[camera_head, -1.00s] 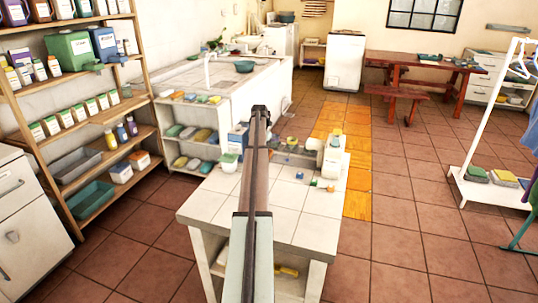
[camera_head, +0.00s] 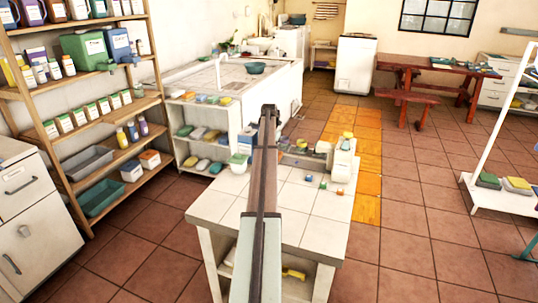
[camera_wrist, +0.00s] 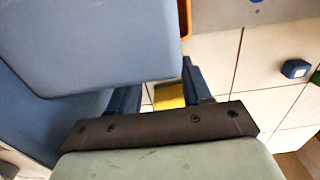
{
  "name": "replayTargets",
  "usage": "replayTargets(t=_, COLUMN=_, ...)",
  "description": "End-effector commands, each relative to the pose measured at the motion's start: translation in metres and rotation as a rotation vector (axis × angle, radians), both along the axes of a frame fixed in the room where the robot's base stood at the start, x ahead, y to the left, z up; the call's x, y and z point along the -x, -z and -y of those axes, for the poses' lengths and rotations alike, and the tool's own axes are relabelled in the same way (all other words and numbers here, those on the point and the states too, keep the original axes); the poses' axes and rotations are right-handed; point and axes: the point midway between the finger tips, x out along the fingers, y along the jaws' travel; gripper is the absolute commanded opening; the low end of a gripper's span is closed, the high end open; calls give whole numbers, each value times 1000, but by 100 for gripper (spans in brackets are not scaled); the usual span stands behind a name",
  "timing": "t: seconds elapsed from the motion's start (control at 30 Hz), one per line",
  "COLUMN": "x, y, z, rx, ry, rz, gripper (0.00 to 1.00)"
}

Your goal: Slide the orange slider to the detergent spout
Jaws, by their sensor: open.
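An orange edge (camera_wrist: 185,18), possibly the orange slider, shows at the top beside a grey rail or board (camera_wrist: 230,12), ahead of the fingers. In the head view my arm hides much of the device on the tiled table. A white bottle-like part with a yellow top (camera_head: 345,150) stands at its right end; I cannot make out the spout.
A large blue box-like shape (camera_wrist: 110,45) fills the wrist view's upper left, close to the fingers. A small blue block (camera_wrist: 295,69) lies on the tiles. The tiled table (camera_head: 290,220) has free room in front. A shelf of bottles (camera_head: 100,100) stands at the left.

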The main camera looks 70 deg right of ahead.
Motion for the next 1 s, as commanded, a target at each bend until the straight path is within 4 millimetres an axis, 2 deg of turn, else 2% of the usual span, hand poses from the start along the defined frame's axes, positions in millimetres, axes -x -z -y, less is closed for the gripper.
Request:
replayTargets(t=0.4, x=-1, y=-80, z=1, rx=3, ry=0, rz=2, gripper=49)
replayTargets(t=0.6, x=-1, y=-109, z=1, rx=2, ry=-1, rz=2, gripper=49)
replayTargets(t=0.8, x=-1, y=-124, z=0, rx=1, ry=-1, rz=2, gripper=49)
replayTargets(t=1.0, x=-1, y=-126, z=0, rx=1, ry=-1, rz=1, gripper=49)
